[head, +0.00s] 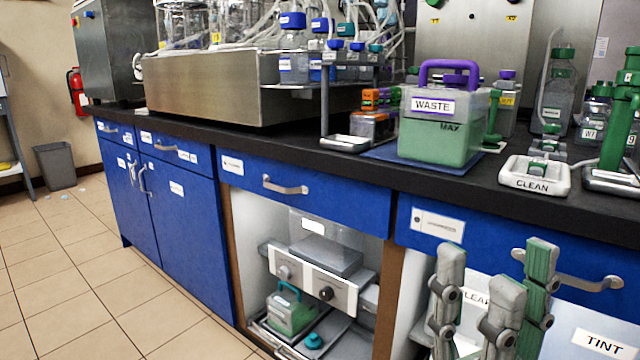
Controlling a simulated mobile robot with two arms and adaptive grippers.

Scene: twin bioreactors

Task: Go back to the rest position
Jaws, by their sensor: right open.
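My right gripper (495,268) is at the bottom right of the head view. Its grey and green jointed fingers point up and stand apart, with nothing between them. It is in front of the blue drawer and the lower cabinet, below the bench edge. My left gripper is not in view.
The black bench top (280,143) runs above blue cabinets (185,225). A waste container (440,150) with a purple handle stands on a blue mat (385,152). A clean tray (535,190) sits near the edge. Metal drawer handles (570,283) stick out. Tiled floor (70,270) is open at left.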

